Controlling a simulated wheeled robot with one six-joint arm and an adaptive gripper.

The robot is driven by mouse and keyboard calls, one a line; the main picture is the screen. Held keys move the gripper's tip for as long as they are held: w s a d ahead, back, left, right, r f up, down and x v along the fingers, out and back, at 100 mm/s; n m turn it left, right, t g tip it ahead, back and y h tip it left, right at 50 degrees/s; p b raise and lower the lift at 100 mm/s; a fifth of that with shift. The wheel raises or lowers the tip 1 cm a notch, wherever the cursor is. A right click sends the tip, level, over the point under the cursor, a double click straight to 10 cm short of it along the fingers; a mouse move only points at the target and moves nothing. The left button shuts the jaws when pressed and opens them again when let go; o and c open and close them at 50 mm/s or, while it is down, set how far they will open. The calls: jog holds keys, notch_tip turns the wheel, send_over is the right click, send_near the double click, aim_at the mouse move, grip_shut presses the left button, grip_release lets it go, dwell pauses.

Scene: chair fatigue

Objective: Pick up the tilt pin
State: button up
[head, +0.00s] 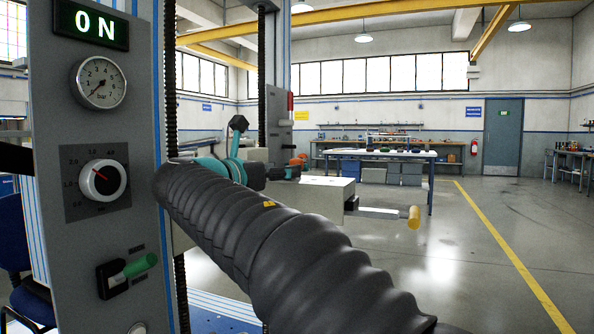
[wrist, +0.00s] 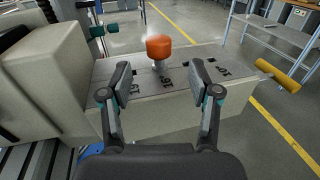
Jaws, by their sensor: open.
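The tilt pin has an orange knob on a short pale metal shaft and stands upright in a flat metal plate; I take the orange-headed piece (wrist: 159,47) in the wrist view as this pin. Its orange head also shows small in the head view (head: 297,161), partly behind my arm's end. My gripper (wrist: 161,76) is open and empty. Its two fingers point towards the pin, with the knob beyond the tips and roughly centred between them. The fingers do not touch the knob.
The metal plate (wrist: 105,70) has dark slots and printed number marks. A yellow cylindrical handle (wrist: 278,76) sticks out at its right, also seen in the head view (head: 414,217). A grey control column (head: 55,150) stands at left. Open floor lies to the right.

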aim_at(296, 179)
jog(key=shift+x, duration=3.1)
jog(key=shift+r, duration=0.2)
grip_shut()
